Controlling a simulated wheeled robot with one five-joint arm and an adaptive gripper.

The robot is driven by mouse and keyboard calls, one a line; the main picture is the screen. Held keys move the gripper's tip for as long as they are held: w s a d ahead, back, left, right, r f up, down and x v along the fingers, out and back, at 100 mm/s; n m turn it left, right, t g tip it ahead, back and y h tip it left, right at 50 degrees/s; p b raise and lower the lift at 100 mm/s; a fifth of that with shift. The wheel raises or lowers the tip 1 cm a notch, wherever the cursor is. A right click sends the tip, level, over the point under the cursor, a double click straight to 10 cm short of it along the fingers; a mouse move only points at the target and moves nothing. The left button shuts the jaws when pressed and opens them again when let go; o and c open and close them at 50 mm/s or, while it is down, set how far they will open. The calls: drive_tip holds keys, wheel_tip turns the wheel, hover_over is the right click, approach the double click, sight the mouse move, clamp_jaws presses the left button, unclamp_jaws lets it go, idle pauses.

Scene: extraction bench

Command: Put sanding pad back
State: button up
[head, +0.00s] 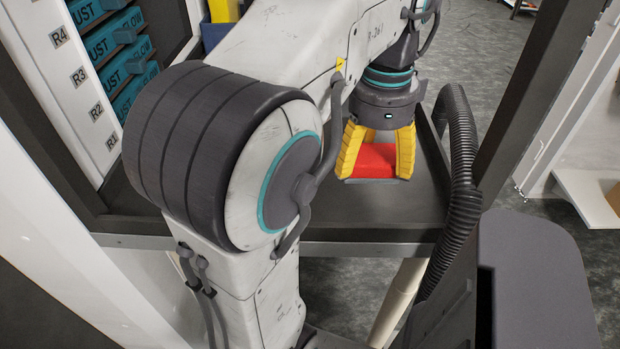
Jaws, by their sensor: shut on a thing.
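My gripper (378,165) has yellow fingers and points down over the dark bench top in the head view. It is shut on a red sanding pad (376,158), with one finger at the pad's left side and one at its right. The pad's lower edge is grey. The pad is at or just above the bench surface; I cannot tell whether it touches. My arm hides part of the bench behind and to the left.
The dark bench (380,208) has a raised rim and a metal front edge. A ribbed black hose (462,160) hangs at its right side. A rack of teal units (118,52) labelled R1 to R4 stands at the left. Bench top in front of the pad is clear.

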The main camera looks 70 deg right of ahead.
drive_tip(key=w+d+f+p, duration=0.1)
drive_tip(key=w+f, duration=0.1)
drive_tip(key=w, duration=0.1)
drive_tip(key=w+d+f, duration=0.1)
drive_tip(key=w+f, duration=0.1)
drive_tip(key=w, duration=0.2)
drive_tip(key=w+d+f+p, duration=0.1)
drive_tip(key=w+f, duration=0.1)
drive_tip(key=w, duration=0.1)
drive_tip(key=shift+w+d+f+p, duration=0.2)
drive_tip(key=shift+d+f+p, duration=0.1)
drive_tip(key=shift+d+f, duration=0.1)
drive_tip(key=shift+f, duration=1.95)
drive_tip(key=shift+f, duration=0.1)
drive_tip(key=o, duration=0.9)
drive_tip(key=shift+o, duration=0.2)
wheel_tip(320, 180, up, 12)
drive_tip(key=p, duration=0.1)
drive_tip(key=shift+a, duration=0.15)
